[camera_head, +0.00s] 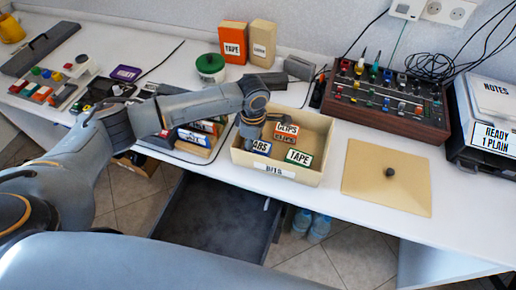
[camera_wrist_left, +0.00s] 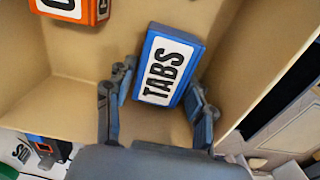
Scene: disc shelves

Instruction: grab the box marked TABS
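The blue box marked TABS (camera_wrist_left: 168,68) lies label-up in a cardboard-coloured bin (camera_head: 312,175) on the table. In the head view, part of the TABS box (camera_head: 262,148) shows under my left gripper (camera_head: 250,136), which hides the rest. In the left wrist view, my left gripper (camera_wrist_left: 162,80) is open, with one finger on each side of the near half of the TABS box. I cannot tell whether the fingers touch it. My right gripper is not in view.
The bin also holds an orange CLIPS box (camera_head: 287,128), another CLIPS box (camera_head: 285,141) and a green TAPE box (camera_head: 299,158). The bin walls stand close around my left gripper. A tan lid (camera_head: 370,192) lies right of the bin, and an open drawer (camera_head: 215,220) is below.

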